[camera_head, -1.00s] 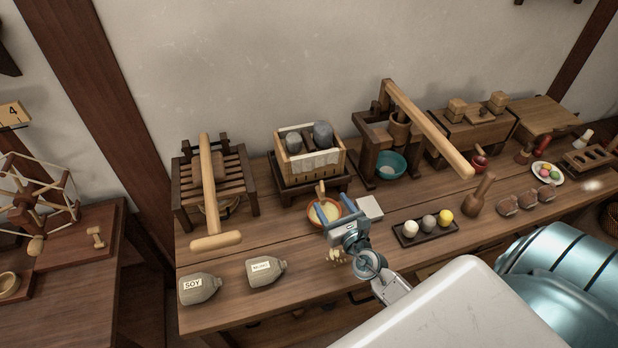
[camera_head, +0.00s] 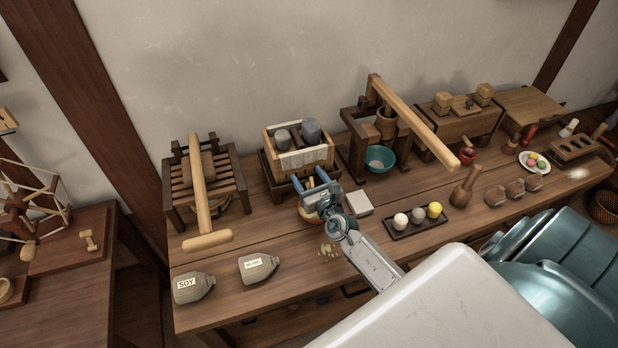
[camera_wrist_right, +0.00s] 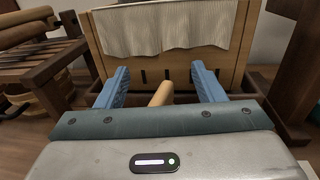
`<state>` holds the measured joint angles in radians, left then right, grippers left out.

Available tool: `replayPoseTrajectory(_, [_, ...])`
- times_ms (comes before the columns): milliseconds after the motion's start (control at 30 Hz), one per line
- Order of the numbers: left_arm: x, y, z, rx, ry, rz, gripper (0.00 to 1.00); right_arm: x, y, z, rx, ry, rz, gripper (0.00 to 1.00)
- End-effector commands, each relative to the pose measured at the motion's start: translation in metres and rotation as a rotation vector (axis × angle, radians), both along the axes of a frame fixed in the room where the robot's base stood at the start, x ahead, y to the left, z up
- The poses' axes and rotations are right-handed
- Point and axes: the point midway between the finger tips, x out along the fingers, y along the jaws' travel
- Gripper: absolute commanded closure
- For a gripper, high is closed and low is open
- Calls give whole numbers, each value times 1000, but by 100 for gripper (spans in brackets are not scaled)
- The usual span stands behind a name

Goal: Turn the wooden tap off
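The wooden tap (camera_wrist_right: 161,94) is a pale round peg low at the front of a wooden box (camera_wrist_right: 178,66) with white cloth over its rim. In the head view the box (camera_head: 327,153) holds two grey weights and stands in a dark tray. My right gripper (camera_head: 308,182) is open, its blue fingers pointing at the box front. In the right wrist view the tap lies between the open fingers (camera_wrist_right: 158,88), with gaps on both sides. The tap's far end is hard to make out. My left gripper is not in view.
A bowl (camera_head: 309,219) sits under my right gripper, mostly hidden. A white block (camera_head: 359,203) is right of it. A slatted press (camera_head: 240,177) stands left, a lever press (camera_head: 352,158) with a teal bowl right. Two labelled bottles (camera_head: 194,287) lie front left.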

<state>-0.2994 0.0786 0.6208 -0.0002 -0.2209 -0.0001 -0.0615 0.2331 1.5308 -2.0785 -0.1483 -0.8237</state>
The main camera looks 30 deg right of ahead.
Motion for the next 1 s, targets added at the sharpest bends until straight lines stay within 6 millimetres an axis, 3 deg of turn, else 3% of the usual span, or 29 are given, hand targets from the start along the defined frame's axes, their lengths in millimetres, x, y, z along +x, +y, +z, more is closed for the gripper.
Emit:
replayPoseTrajectory(33, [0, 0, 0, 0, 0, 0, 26, 0, 0, 0, 0, 0, 0, 48])
replayPoseTrajectory(300, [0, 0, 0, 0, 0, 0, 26, 0, 0, 0, 0, 0, 0, 100])
replayPoseTrajectory(1000, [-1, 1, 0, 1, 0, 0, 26, 0, 0, 0, 0, 1, 1, 100])
